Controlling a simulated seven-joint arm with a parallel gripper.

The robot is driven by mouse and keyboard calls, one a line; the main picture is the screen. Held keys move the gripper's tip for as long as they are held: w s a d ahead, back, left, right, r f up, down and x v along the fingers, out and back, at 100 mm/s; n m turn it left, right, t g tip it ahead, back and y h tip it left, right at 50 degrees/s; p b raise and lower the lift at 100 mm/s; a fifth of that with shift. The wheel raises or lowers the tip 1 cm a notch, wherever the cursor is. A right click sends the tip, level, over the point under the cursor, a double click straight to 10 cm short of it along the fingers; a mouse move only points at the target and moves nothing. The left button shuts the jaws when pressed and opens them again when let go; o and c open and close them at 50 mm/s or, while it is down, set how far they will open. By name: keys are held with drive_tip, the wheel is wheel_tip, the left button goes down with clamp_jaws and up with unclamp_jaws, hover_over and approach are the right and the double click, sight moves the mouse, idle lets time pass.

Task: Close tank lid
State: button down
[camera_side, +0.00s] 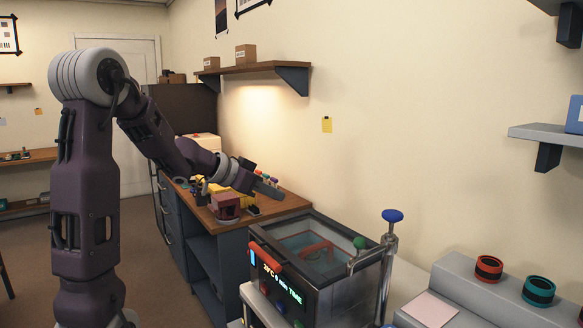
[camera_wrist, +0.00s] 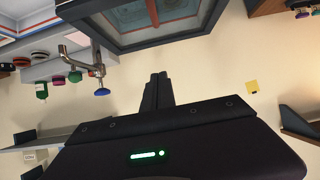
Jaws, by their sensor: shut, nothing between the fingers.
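The tank (camera_side: 338,298) is a dark box with a lit display on its front, at the lower middle of the side view. Its dark-framed top (camera_side: 285,222) looks flat, with a teal area and an orange handle-like part inside the frame. A red handle (camera_side: 265,257) sits at the upper front edge. I cannot tell how the lid stands. The tank's frame (camera_wrist: 185,38) also shows at the top of the wrist view. My gripper (camera_side: 270,189) is shut and empty, above the wooden counter and behind the tank. Its fingers (camera_wrist: 158,80) are together in the wrist view.
A metal pipe with a blue knob (camera_side: 392,216) and a green knob (camera_side: 360,243) rises at the tank's right. The wooden counter (camera_side: 290,203) holds a red device (camera_side: 226,207) and small coloured parts. A grey stepped stand (camera_side: 470,300) bears red and teal rings.

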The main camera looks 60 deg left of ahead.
drive_tip(key=s+f, duration=0.4)
drive_tip(key=f, duration=0.5)
drive_tip(key=shift+s, duration=0.1)
